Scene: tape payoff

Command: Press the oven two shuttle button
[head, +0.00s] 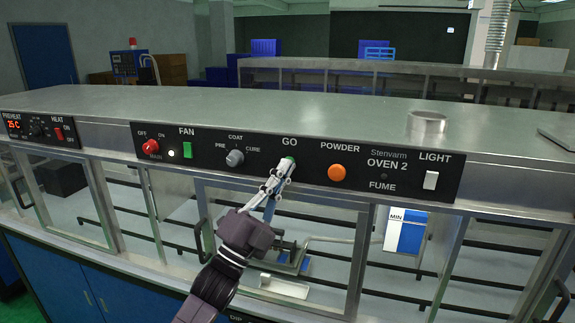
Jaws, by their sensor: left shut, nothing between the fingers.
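The oven two control panel (397,173) runs along the front edge of the metal top and bears the label OVEN 2. A green button (291,160) sits under the label GO, and its lower part is hidden by my gripper. My left gripper (287,165) is shut and empty, with its fingertips at the lower edge of this button. I cannot tell whether the tips touch it or whether it is pushed in. No button in view carries the word shuttle. My right gripper is not in view.
Beside GO are a grey COAT/CURE knob (235,158), a green FAN switch (187,150), an orange POWDER button (337,172) and a white LIGHT switch (431,180). Glass doors with metal handles lie below. A metal ring (427,122) stands on the top.

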